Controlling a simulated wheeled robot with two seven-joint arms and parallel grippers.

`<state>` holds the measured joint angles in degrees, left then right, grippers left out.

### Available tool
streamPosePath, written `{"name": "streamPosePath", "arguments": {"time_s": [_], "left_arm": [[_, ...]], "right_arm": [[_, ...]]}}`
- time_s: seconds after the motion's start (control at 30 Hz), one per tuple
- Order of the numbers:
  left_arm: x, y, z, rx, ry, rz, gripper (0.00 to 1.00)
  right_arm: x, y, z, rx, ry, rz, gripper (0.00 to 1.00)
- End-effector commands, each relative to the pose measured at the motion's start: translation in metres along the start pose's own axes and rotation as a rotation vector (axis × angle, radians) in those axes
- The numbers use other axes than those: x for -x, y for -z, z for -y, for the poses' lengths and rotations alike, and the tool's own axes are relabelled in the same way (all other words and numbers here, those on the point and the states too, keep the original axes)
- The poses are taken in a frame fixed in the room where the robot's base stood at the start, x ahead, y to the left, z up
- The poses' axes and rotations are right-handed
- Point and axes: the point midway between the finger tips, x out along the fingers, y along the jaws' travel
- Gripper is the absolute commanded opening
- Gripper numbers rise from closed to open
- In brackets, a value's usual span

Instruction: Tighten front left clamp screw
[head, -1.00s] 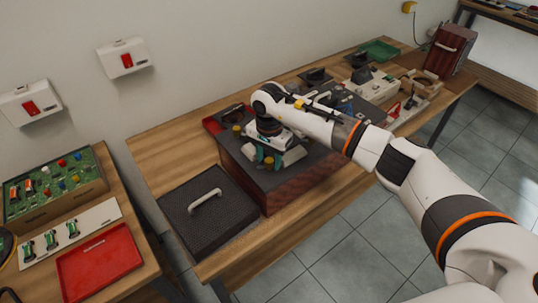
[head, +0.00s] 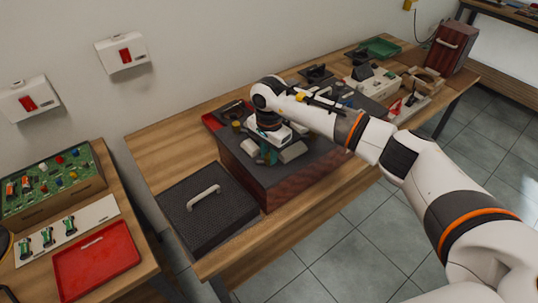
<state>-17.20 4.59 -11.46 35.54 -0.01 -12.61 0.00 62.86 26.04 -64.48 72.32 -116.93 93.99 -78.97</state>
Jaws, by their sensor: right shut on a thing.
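My right gripper (head: 270,152) points down over the near left part of the dark-topped hifi unit (head: 258,180) on the wooden table. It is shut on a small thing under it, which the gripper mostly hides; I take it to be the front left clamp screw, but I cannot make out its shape. Teal parts show at the fingers. A yellow knob (head: 236,126) stands just left of the gripper on the unit. My left gripper is not in view.
A black perforated cover (head: 228,215) with a light handle lies left of the unit. A red tray (head: 100,262) and a green board (head: 45,185) are on the left table. A white box (head: 372,85) and a green tray (head: 380,48) stand at the back right.

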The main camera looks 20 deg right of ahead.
Motion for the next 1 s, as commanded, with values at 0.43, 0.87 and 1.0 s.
{"name": "streamPosePath", "arguments": {"time_s": [0.43, 0.87, 1.0], "left_arm": [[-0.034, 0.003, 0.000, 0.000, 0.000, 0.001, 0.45], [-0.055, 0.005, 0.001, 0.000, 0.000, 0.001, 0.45], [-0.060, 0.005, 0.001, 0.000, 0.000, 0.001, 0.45]], "right_arm": [[-0.002, -0.001, -0.001, -0.417, -0.004, 0.001, 0.01], [-0.001, -0.001, -0.001, -0.825, -0.004, 0.000, 0.01], [-0.001, -0.001, -0.001, -0.959, -0.003, 0.000, 0.01]]}}
